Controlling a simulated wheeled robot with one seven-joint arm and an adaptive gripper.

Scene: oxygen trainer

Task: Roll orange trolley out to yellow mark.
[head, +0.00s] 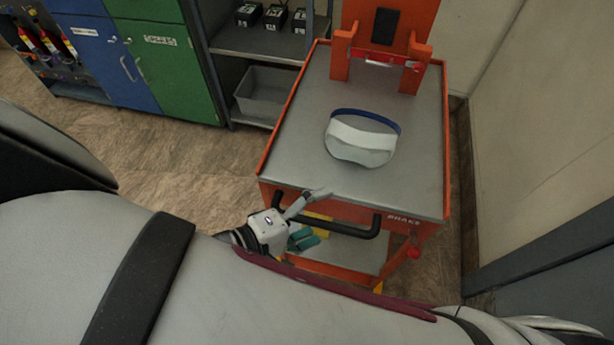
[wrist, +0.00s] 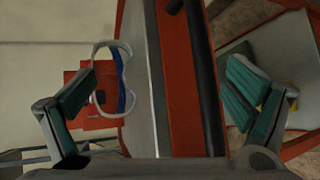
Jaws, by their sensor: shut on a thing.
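The orange trolley (head: 432,150) stands in front of me with a grey top and a black handle bar (head: 345,228) on its near side. My gripper (head: 312,215) is at the left end of this handle, one finger above it by the top's edge and one below. In the wrist view the handle (wrist: 207,80) runs between my two teal-padded fingers (wrist: 165,98); the exact contact is hidden. A red knob (head: 413,253) sits below the word BRAKE at the right. A yellow patch (head: 322,232) shows behind the handle; I cannot tell whether it is the mark.
A white visor with a blue band (head: 362,138) lies on the trolley top. A grey shelf with a bin (head: 265,92) and blue and green cabinets (head: 160,60) stand at the back left. A wall (head: 540,130) is close on the right. Bare floor (head: 180,165) lies to the left.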

